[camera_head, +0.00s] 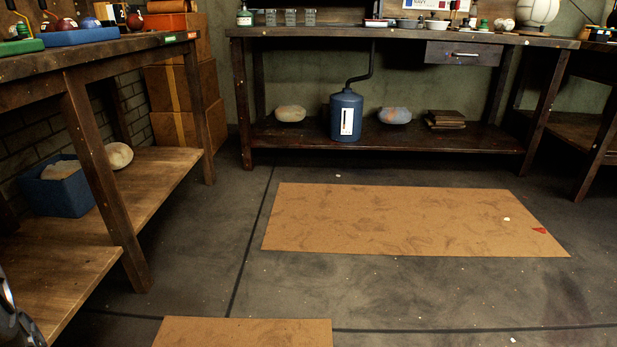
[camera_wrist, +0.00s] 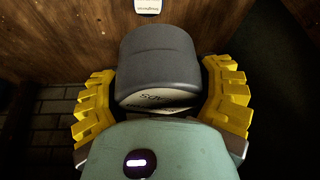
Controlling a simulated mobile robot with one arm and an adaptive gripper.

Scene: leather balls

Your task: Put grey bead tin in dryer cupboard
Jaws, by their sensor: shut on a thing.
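In the wrist view, my gripper (camera_wrist: 162,78) has its yellow ridged fingers on either side of a dark grey cylindrical tin (camera_wrist: 158,55) and is shut on it. A pale label with dark lettering shows on the tin's near part, only partly readable. The tin's lower part is hidden behind my gripper's body. My gripper and the tin do not show in the head view. No cupboard can be made out for certain in either view.
A brown wooden surface (camera_wrist: 75,40) with a small white label (camera_wrist: 148,6) lies beyond the tin. In the head view, a bench (camera_head: 100,52) stands left and another bench (camera_head: 390,37) at the back. Flat brown mats (camera_head: 400,220) lie on the open floor.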

